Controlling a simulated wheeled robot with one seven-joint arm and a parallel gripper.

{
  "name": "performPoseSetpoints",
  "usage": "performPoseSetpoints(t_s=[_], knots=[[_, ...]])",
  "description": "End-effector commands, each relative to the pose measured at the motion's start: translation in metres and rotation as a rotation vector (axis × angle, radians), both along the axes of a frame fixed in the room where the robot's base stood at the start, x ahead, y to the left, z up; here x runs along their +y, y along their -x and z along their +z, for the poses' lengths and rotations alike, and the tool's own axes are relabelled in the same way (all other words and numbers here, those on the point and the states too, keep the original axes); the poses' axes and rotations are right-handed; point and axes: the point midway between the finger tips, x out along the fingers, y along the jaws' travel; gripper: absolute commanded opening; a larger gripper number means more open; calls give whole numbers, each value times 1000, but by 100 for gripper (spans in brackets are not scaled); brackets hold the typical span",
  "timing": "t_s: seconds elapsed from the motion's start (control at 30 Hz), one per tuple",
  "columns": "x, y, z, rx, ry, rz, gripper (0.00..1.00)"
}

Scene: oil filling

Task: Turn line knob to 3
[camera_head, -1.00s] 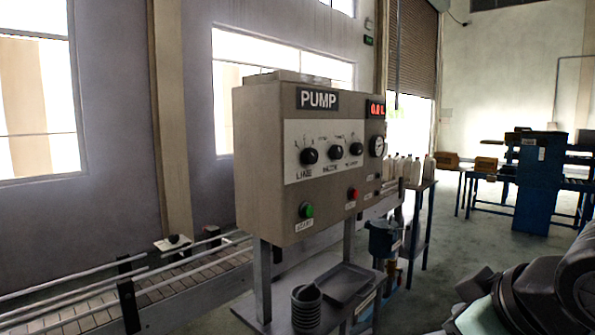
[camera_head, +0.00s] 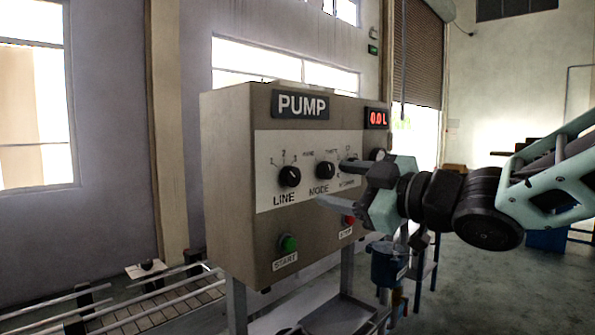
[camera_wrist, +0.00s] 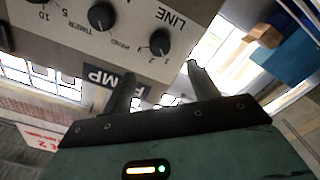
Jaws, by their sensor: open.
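The grey pump panel (camera_head: 225,200) stands at the centre of the head view. Its LINE knob (camera_head: 289,177) is black and round, at the left of the knob row, with a dial of small numbers above it. I cannot tell clearly which number it points to. The knob also shows in the wrist view (camera_wrist: 160,43), near and beyond the fingertips. My gripper (camera_head: 334,184) is open and empty, in front of the right part of the panel, right of the LINE knob. Its fingers (camera_wrist: 160,72) are apart with nothing between them in the wrist view.
The MODE knob (camera_head: 325,170) sits right of the LINE knob; a third knob is largely hidden by my gripper. The green START button (camera_head: 288,243) and red stop button (camera_head: 348,220) are below. A conveyor (camera_head: 150,300) lies at lower left.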

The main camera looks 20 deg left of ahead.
Motion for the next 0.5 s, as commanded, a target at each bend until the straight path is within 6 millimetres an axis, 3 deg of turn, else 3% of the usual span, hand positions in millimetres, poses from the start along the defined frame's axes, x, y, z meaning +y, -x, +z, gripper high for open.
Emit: performPoseSetpoints(t_s=[0.3, 0.5], knots=[[62, -25, 3, 2, 0, 2, 59], [86, -36, 1, 2, 2, -1, 59]])
